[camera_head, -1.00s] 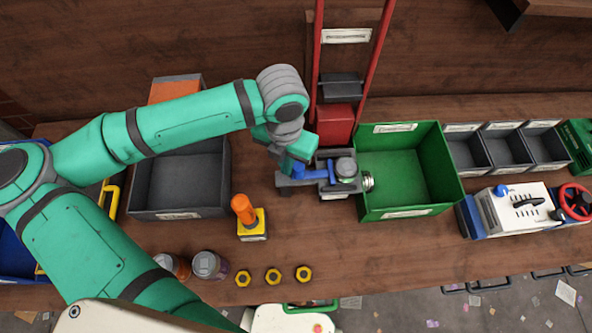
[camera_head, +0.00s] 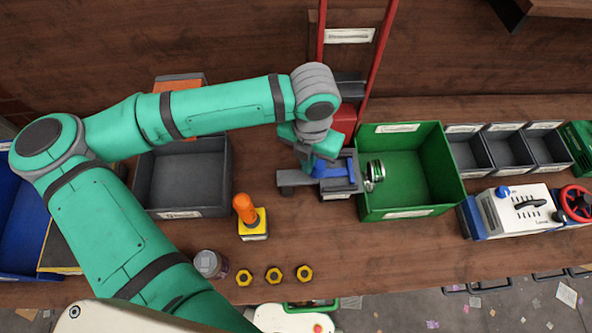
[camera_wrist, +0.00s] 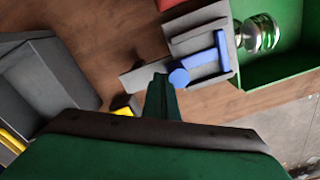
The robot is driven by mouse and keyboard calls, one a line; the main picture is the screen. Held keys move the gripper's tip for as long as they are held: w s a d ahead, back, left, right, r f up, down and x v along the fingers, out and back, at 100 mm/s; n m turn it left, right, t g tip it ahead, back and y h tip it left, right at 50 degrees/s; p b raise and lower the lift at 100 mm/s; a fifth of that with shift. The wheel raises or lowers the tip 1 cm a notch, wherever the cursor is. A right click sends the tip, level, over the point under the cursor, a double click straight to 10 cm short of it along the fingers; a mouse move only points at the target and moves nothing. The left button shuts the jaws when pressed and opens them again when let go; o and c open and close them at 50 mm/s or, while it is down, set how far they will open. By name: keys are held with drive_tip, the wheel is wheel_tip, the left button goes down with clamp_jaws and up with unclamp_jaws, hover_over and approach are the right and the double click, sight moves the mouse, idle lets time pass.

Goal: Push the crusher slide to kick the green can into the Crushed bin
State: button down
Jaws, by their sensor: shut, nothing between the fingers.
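The crusher (camera_head: 289,178) is a grey block with a blue slide (camera_head: 340,180), beside the green bin's left wall. The slide also shows in the wrist view (camera_wrist: 222,50). My gripper (camera_head: 306,163) is shut and empty, at the slide's left end; I cannot tell if it touches. Its fingertips show in the wrist view (camera_wrist: 161,80), just left of the blue round end. A short silver can (camera_head: 376,172) with greenish tints lies at the left inside of the green bin (camera_head: 440,150), apart from the slide; the wrist view shows it too (camera_wrist: 262,35). I cannot tell if it rests on the floor.
A dark grey bin (camera_head: 182,180) stands left, with an orange-topped yellow block (camera_head: 250,218) beside it. Several yellow nuts (camera_head: 273,275) and a can (camera_head: 210,264) lie at the front. Red rails (camera_head: 376,60) rise behind the crusher. A white control box (camera_head: 515,210) stands right.

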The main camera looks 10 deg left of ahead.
drive_tip(key=shift+s+a, duration=0.15)
drive_tip(key=shift+a, duration=0.75)
drive_tip(key=shift+s+a, duration=0.15)
drive_tip(key=shift+a, duration=0.7)
drive_tip(key=shift+s+a, duration=0.25)
drive_tip(key=shift+a, duration=0.35)
drive_tip(key=shift+s+a, duration=0.25)
drive_tip(key=shift+a, duration=0.4)
drive_tip(key=shift+s+a, duration=0.25)
drive_tip(key=shift+a, duration=0.35)
wheel_tip(320, 180, up, 8)
drive_tip(key=a, duration=0.2)
drive_tip(key=shift+s+a, duration=0.15)
drive_tip(key=shift+s, duration=0.2)
drive_tip(key=shift+d, duration=0.2)
